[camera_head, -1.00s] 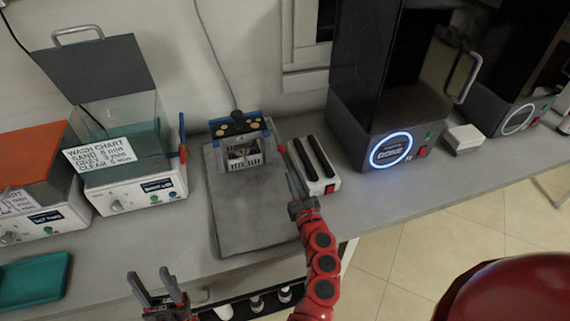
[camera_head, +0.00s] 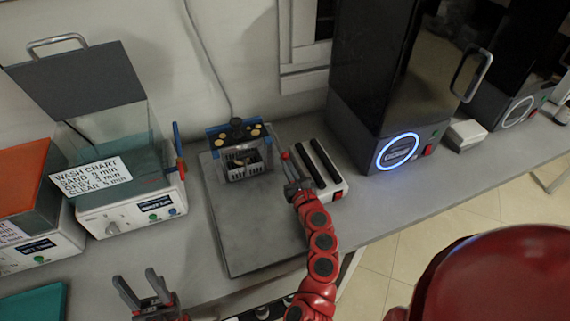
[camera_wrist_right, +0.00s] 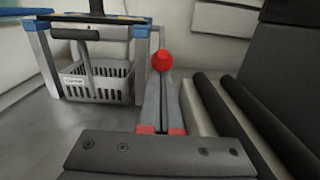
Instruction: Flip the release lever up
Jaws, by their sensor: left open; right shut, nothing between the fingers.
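The release lever seems to be the part with the red ball knob (camera_head: 285,156) at the right side of a small rack (camera_head: 239,147) with a blue top and a grey basket. In the right wrist view the knob (camera_wrist_right: 162,60) sits straight ahead, just past my shut, empty right fingers (camera_wrist_right: 161,82). I cannot tell whether they touch it. The lever's arm is mostly hidden. My right gripper (camera_head: 290,166) reaches in from below. My left gripper (camera_head: 135,278) is open and empty at the lower left.
A white block with two black bars (camera_head: 318,163) lies right beside my right gripper. A black machine with a lit blue ring (camera_head: 398,151) stands further right. Wash baths with a card (camera_head: 90,176) stand left. The grey plate (camera_head: 255,225) before the rack is clear.

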